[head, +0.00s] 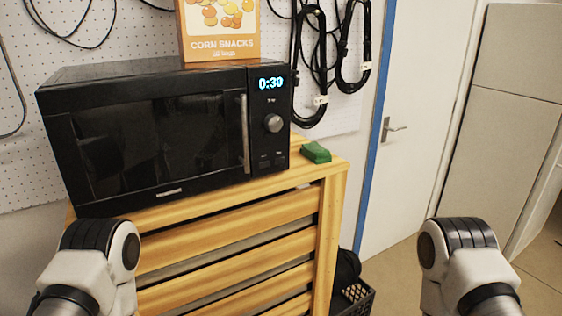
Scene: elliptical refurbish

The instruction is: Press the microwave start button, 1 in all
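A black microwave (150,130) stands on a slatted wooden cabinet, its door shut. Its control panel is on the right side, with a lit display (271,83) reading 0:30 and a round knob (273,123). Small buttons (272,159) sit below the knob; their labels are too small to read, so I cannot tell which is start. Parts of my two arms show at the lower left and lower right, well apart from the microwave. Neither of my grippers is in view.
An orange corn snacks box (222,40) stands on the microwave. A green object (315,152) lies on the wooden cabinet (335,195) right of it. Black cables hang on the pegboard. A dark crate (356,297) is on the floor. A white door (415,120) is at right.

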